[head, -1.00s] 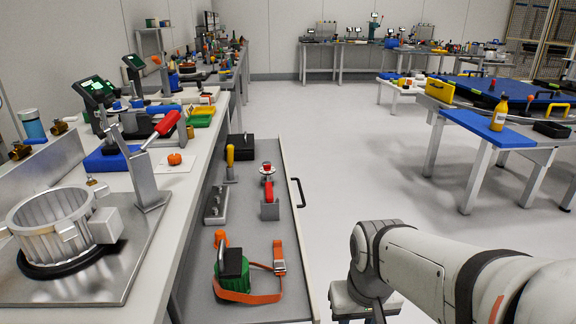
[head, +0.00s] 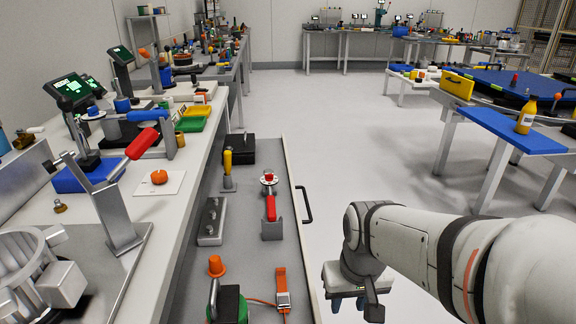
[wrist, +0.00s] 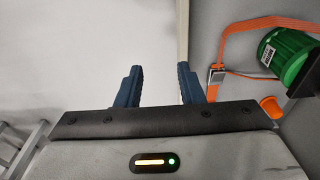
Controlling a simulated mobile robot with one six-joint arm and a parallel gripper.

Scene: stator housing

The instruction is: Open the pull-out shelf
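The pull-out shelf (head: 253,258) stands out from under the left workbench, its grey tray showing. Its black bar handle (head: 304,204) is on the front wall. My gripper (head: 348,304) is at the lower middle, on the floor side of the front wall, nearer the camera than the handle and apart from it. In the wrist view the two blue fingers of my gripper (wrist: 159,78) are spread with nothing between them. The handle is not visible in the wrist view.
The shelf holds a green cylinder (wrist: 291,58) with an orange strap (wrist: 233,42), a red-handled clamp (head: 271,207), a yellow-handled tool (head: 228,165) and a black box (head: 240,151). Floor (head: 365,140) right of the shelf is clear. A blue-topped table (head: 510,130) stands farther right.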

